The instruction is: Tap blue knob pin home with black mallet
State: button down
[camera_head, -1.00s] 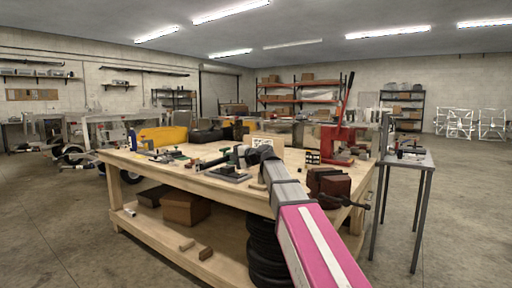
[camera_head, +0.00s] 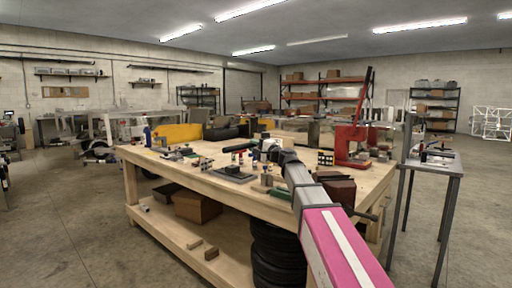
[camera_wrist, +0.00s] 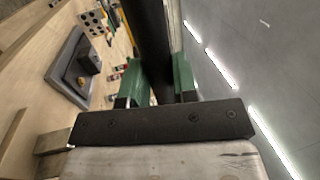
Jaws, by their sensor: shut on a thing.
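My gripper (camera_wrist: 161,85) has green fingers that are shut on a long black bar, which looks like the black mallet (camera_wrist: 152,35); its far end runs out of the wrist view. In the head view my gripper (camera_head: 256,153) is over the workbench, small and partly hidden by my arm. A grey plate with a dark block (camera_wrist: 88,62) lies on the bench left of the fingers in the wrist view. The same plate (camera_head: 233,174) shows near the bench's front edge in the head view. I cannot make out the blue knob pin clearly.
The wooden workbench (camera_head: 205,183) holds a red press (camera_head: 352,142), a brown vise-like block (camera_head: 338,188), a hole-dotted block (camera_head: 325,158) and several small tools. A grey side table (camera_head: 437,164) stands at right. Floor at left is open.

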jog(key=shift+s, duration=0.15)
jog(key=shift+f, duration=2.55)
jog(key=shift+f, duration=2.25)
notch_tip(320, 180, up, 4)
jog(key=shift+r, duration=0.25)
